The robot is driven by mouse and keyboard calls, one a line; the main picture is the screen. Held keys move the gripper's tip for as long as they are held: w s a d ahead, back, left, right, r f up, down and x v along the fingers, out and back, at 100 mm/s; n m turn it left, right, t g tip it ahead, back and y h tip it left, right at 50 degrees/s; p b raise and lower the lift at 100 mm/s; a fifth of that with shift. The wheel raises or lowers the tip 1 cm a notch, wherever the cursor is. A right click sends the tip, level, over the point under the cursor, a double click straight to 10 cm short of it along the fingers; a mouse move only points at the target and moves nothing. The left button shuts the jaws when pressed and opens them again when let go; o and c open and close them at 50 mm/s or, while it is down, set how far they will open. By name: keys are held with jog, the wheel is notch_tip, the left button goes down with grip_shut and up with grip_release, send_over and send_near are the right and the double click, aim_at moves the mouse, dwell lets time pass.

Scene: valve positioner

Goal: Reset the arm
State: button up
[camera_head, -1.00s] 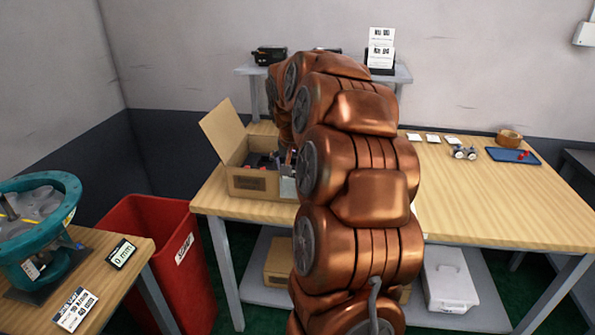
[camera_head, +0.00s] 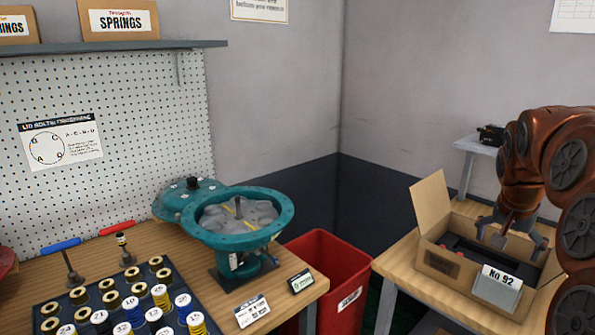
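My copper arm (camera_head: 545,150) stands at the right edge, bent down over the open cardboard box (camera_head: 440,262) on the right table. My gripper (camera_head: 512,238) hangs over the box opening, its grey fingers spread apart. A dark reddish rod-like part shows between the fingers; I cannot tell whether it belongs to the gripper. No held object is clearly visible. A white card reading "No 92" (camera_head: 498,286) stands at the box's front right, with dark contents behind it.
A teal valve housing (camera_head: 240,232) stands on the left bench beside a tray of numbered springs (camera_head: 112,305). Screwdriver-like tools (camera_head: 68,262) stand behind the tray. A red bin (camera_head: 335,270) fills the gap between the tables. A shelf (camera_head: 110,48) with spring boxes hangs upper left.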

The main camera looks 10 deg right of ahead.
jog(key=s+a+f+n+g+y+p, duration=0.1)
jog(key=s+a+n+p, duration=0.3)
jog(key=a, duration=0.7)
jog(key=s+a+f+n+g+y, duration=0.1)
jog(key=s+a+n, duration=0.1)
jog(key=s+a, duration=0.65)
jog(key=s+a+f+n+g+p, duration=0.1)
jog(key=s+a+f+n, duration=0.1)
jog(key=s+a, duration=0.4)
jog(key=s+a+f+n+g+y+p, duration=0.1)
jog(key=s+a+f+n+p, duration=0.1)
jog(key=s+a, duration=0.4)
jog(key=s, duration=0.3)
jog(key=shift+a+n+y, duration=0.3)
jog(key=shift+a, duration=0.05)
